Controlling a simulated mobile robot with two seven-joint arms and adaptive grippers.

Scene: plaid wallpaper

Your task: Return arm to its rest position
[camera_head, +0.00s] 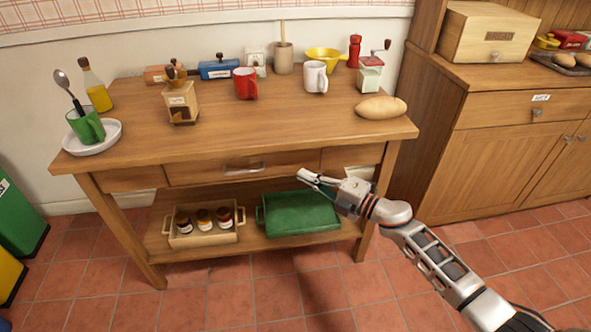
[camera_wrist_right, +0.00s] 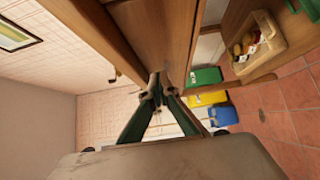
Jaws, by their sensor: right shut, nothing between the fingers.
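My right arm (camera_head: 432,262) comes in from the lower right in the head view. Its gripper (camera_head: 305,176) is in front of the wooden table (camera_head: 225,141), below the tabletop edge and near the drawer fronts. In the right wrist view the fingers of the gripper (camera_wrist_right: 155,92) meet at their tips, with nothing between them. The table's wooden front runs close beside the fingertips there. I cannot tell whether they touch it. My left gripper is not in view.
The tabletop holds mugs, grinders, a bread loaf (camera_head: 381,107) and a plate (camera_head: 73,142) with a green mug (camera_head: 87,127). The lower shelf holds a green tray (camera_head: 300,213) and a jar crate (camera_head: 203,236). A cabinet (camera_head: 510,150) stands right. Floor in front is clear.

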